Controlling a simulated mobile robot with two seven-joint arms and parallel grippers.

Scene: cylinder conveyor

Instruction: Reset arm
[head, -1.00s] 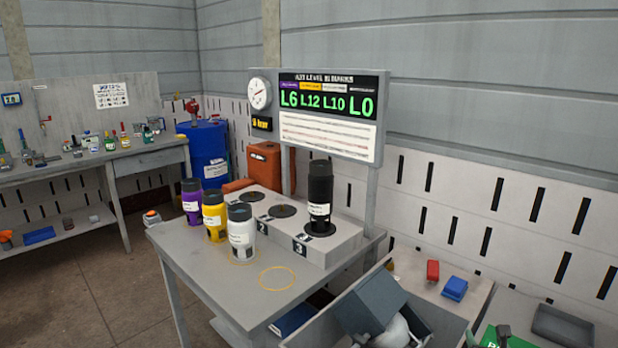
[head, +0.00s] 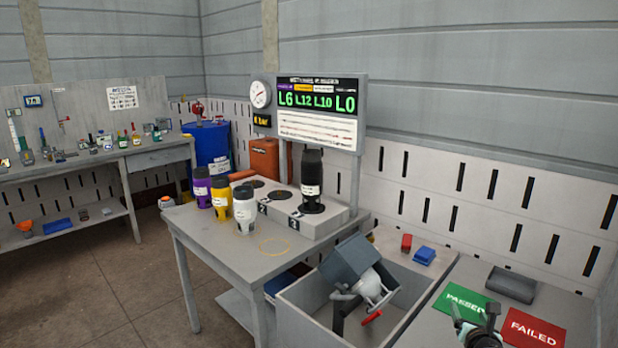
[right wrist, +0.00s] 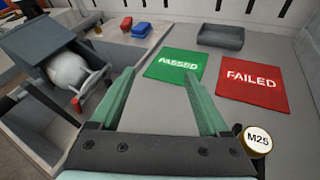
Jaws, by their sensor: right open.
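My right gripper (head: 474,328) shows at the bottom right of the head view, above the bench with the green PASSED mat and the red FAILED mat. In the right wrist view its two green fingers (right wrist: 165,100) are spread with nothing between them. My left gripper is not in view. A black cylinder (head: 312,180) stands upright on the grey block (head: 318,226) on the table. Purple (head: 201,188), yellow (head: 221,199) and white (head: 244,210) cylinders stand in a row in front of the block.
The PASSED mat (right wrist: 175,66) and FAILED mat (right wrist: 251,80) lie flat near a dark tray (right wrist: 221,37). A grey bin (head: 297,318) holds a tilted box (head: 352,258) and other items. The display board (head: 318,110) stands behind the table.

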